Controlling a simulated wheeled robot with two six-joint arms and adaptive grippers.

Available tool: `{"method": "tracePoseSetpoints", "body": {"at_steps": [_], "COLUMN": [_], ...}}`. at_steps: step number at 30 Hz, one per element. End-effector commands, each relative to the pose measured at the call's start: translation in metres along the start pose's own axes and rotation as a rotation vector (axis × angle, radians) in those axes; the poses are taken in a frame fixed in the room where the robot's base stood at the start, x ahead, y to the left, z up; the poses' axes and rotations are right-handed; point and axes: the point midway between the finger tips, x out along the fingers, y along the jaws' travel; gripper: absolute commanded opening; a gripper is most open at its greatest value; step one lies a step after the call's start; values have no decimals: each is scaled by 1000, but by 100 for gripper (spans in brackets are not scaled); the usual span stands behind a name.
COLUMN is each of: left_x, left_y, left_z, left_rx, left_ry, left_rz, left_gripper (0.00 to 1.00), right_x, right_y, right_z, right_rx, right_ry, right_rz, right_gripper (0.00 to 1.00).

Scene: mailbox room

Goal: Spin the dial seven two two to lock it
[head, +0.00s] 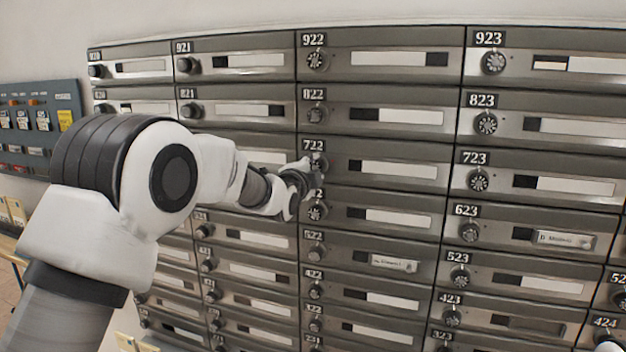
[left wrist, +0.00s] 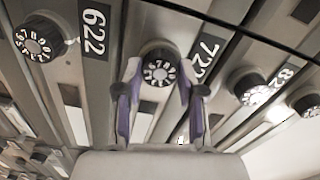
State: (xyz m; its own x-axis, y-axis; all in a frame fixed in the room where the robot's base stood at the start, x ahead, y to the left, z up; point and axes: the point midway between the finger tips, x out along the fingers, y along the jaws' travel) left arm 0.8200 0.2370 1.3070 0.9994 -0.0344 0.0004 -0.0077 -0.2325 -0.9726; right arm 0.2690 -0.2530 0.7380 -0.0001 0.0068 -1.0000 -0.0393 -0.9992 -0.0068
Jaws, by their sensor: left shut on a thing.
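The dial of box 722 (left wrist: 159,68) is a round black knob with white numbers, beside its 722 label (left wrist: 205,58). My left gripper (left wrist: 158,75) has its two fingers on either side of this dial and is shut on it. In the head view my left gripper (head: 312,172) reaches the 722 box door (head: 390,167) at its left end and hides most of the dial. Which number the dial points to cannot be told.
Similar mailbox doors with dials surround it, such as the 822 dial (head: 315,115) above and the 622 dial (left wrist: 38,38) below. A grey panel with switches (head: 40,125) hangs on the wall at the left.

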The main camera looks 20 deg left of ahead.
Motion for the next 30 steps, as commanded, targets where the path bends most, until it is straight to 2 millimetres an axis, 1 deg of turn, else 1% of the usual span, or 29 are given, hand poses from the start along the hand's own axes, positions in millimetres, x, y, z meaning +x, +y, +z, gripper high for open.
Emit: {"method": "tracePoseSetpoints", "body": {"at_steps": [1,23,30], "left_x": [0,0,0], "left_y": [4,6,7], "left_z": [1,1,2], "left_rx": [40,733,962], "left_ry": [0,0,1], "left_rz": [0,0,2], "left_gripper": [4,4,4], "right_x": [8,63,84], "right_y": [0,0,1], "right_z": [0,0,0], "right_rx": [0,0,0], "right_ry": [0,0,0], "right_rz": [0,0,0], "right_gripper": [40,40,40]}}
